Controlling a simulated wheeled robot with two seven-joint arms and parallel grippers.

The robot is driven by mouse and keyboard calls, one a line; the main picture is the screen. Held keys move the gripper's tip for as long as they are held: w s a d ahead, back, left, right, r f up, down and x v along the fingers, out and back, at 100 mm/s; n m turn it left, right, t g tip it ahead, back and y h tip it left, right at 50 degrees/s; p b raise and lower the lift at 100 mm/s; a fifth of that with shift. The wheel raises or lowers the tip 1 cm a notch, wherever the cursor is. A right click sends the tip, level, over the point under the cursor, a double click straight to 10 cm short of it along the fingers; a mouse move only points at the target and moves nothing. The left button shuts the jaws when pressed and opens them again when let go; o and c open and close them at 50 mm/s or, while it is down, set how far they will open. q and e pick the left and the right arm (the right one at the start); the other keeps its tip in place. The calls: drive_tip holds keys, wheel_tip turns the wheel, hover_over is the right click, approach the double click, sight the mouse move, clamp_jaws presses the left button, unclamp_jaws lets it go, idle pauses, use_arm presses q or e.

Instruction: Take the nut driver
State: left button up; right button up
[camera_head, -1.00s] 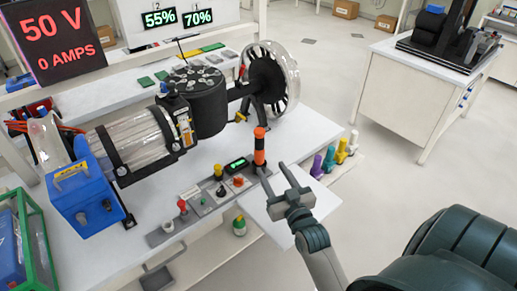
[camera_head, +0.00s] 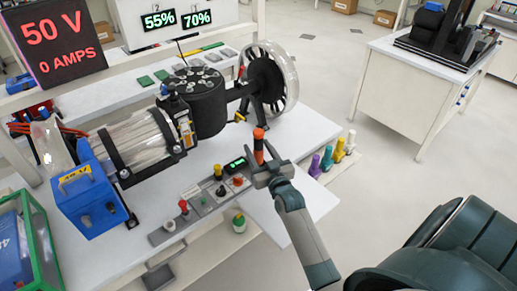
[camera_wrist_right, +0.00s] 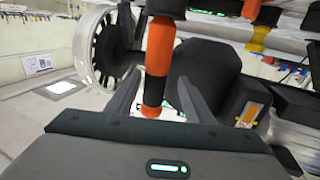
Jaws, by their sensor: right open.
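The nut driver, an orange and black handled tool (camera_head: 258,144), stands upright at the front right edge of the white bench, by the control panel. My right gripper (camera_head: 262,166) is open at the tool's lower part and hides its bottom end in the head view. In the right wrist view the nut driver (camera_wrist_right: 159,60) shows between the two spread fingers (camera_wrist_right: 157,92), with visible gaps on both sides. The fingers are not closed on it. My left gripper is not in view.
The control panel (camera_head: 205,197) with coloured knobs lies just left of the tool. Purple, teal and yellow bottle-like items (camera_head: 327,160) stand to the right. The motor rig (camera_head: 140,145) with its large wheel (camera_head: 287,78) fills the bench behind. A white shelf (camera_head: 310,205) lies below my right gripper.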

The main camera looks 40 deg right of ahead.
drive_tip(key=shift+w, duration=0.3)
drive_tip(key=shift+w+d+r, duration=0.2)
drive_tip(key=shift+w, duration=0.15)
drive_tip(key=p+x, duration=0.2)
drive_tip(key=x, duration=0.1)
drive_tip(key=shift+w+d+r, duration=0.15)
drive_tip(key=shift+w+d, duration=0.1)
drive_tip(key=shift+d, duration=0.15)
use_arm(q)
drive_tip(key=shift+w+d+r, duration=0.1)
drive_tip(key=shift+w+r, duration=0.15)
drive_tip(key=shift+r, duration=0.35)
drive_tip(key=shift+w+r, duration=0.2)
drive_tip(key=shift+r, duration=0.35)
use_arm(e)
drive_tip(key=shift+w, duration=0.4)
clamp_jaws()
